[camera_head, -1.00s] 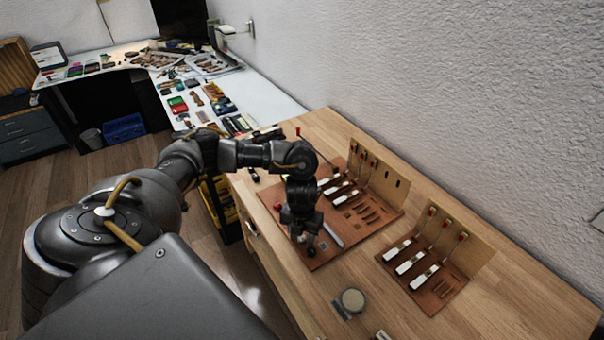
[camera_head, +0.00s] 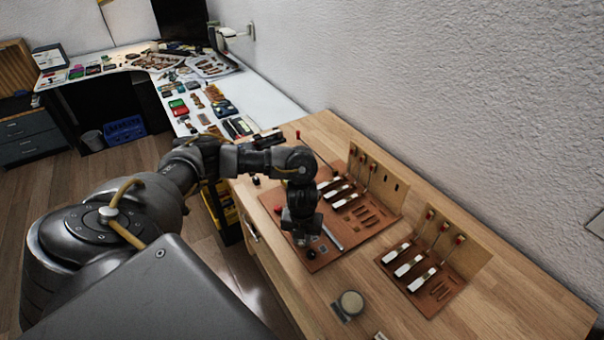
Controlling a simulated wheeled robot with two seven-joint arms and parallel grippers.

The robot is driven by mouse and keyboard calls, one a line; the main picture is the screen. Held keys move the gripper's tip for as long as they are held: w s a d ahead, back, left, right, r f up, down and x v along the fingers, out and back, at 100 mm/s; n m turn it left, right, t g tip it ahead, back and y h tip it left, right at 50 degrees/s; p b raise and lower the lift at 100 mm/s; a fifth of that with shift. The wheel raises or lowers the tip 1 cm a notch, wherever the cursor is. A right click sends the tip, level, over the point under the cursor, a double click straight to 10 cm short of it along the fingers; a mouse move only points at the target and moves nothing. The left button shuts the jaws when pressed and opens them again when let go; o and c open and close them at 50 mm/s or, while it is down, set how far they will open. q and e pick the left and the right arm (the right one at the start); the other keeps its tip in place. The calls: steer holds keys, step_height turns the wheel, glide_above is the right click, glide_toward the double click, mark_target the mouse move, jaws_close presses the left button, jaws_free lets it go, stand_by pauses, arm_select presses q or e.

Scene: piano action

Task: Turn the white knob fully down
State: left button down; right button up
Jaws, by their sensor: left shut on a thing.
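My left gripper (camera_head: 301,240) points down over the left brown board (camera_head: 350,238), near its front left part. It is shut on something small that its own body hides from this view. I cannot make out the white knob; it may be behind the gripper. A small dark round thing (camera_head: 310,254) shows just below the gripper, beside or touching it. White key-like pieces (camera_head: 345,200) lie in a row on the same board, behind and right of the gripper. My right gripper is not in view.
A second brown board (camera_head: 430,290) with white pieces and red-tipped rods stands to the right. A round grey-tan disc (camera_head: 351,303) lies near the front of the wooden table (camera_head: 520,310). A silvery bar (camera_head: 332,237) lies right of the gripper. Upright backboards edge both boards.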

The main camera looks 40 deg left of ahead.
arm_select(q)
steer(key=n+p, duration=0.3)
steer(key=n, duration=0.1)
steer(key=shift+r+n+p, duration=0.2)
steer(key=shift+n+p, duration=0.1)
steer(key=shift+p, duration=0.1)
steer(key=n+p, duration=0.1)
steer(key=n, duration=0.1)
steer(key=shift+f+n+p, duration=0.1)
steer(key=shift+n+p, duration=0.2)
steer(key=shift+n, duration=0.1)
steer(key=n, duration=0.3)
steer(key=shift+f+n, duration=0.15)
steer(key=shift+n, duration=0.15)
steer(key=n, duration=0.6)
steer(key=shift+n, duration=0.4)
steer(key=c, duration=1.2)
jaws_free()
